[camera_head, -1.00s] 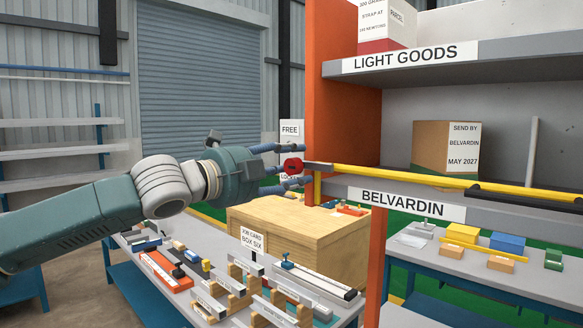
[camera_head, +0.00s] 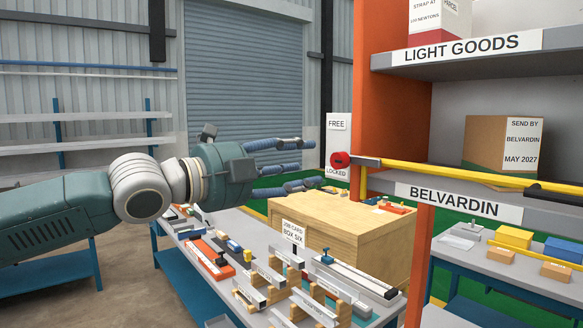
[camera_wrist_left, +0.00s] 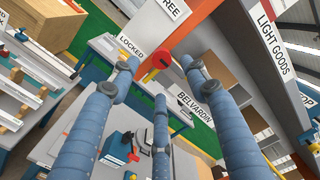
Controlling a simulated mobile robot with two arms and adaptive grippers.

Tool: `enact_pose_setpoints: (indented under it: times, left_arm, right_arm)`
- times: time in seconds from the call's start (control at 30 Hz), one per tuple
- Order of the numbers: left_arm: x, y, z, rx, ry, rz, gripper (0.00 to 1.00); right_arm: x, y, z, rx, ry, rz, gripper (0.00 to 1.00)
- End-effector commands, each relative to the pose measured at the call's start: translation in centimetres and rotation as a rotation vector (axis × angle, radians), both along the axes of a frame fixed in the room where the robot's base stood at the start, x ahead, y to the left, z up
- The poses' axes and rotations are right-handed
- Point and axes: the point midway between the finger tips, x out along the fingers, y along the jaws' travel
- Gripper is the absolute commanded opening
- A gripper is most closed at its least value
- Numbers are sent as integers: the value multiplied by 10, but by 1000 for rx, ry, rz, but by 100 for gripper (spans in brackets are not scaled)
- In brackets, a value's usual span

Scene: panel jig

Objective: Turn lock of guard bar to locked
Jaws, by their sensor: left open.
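The lock is a round red knob (camera_head: 340,160) at the left end of the yellow guard bar (camera_head: 440,173), on the orange post. A FREE label (camera_head: 337,123) is above it and a LOCKED label (camera_head: 336,173) below. I cannot tell which way the knob points. My left gripper (camera_head: 312,163) is open and empty, its fingers spread just left of the knob and apart from it. In the left wrist view the knob (camera_wrist_left: 161,61) shows beyond the open fingertips (camera_wrist_left: 159,78). My right gripper is not in view.
A wooden box (camera_head: 345,228) stands on the grey bench below the knob. A shelf with a cardboard carton (camera_head: 498,145) is behind the bar.

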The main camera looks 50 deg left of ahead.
Motion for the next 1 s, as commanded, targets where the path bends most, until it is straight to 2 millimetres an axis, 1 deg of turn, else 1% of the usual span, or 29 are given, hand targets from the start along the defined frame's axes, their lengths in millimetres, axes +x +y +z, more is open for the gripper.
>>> enact_pose_setpoints:
  times: [0.1,0.33,0.87,0.93,1.0]
  left_arm:
    - [-10,0,1,0,-3,-2,46]
    - [-17,0,-1,1,2,-7,46]
    - [-17,0,-1,1,3,-8,46]
    - [-16,-2,-3,1,8,-10,46]
    - [-9,-8,-13,-1,32,-26,46]
  right_arm:
    - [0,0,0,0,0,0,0]
    - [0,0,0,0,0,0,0]
    - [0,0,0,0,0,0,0]
    - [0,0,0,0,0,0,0]
    - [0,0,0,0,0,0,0]
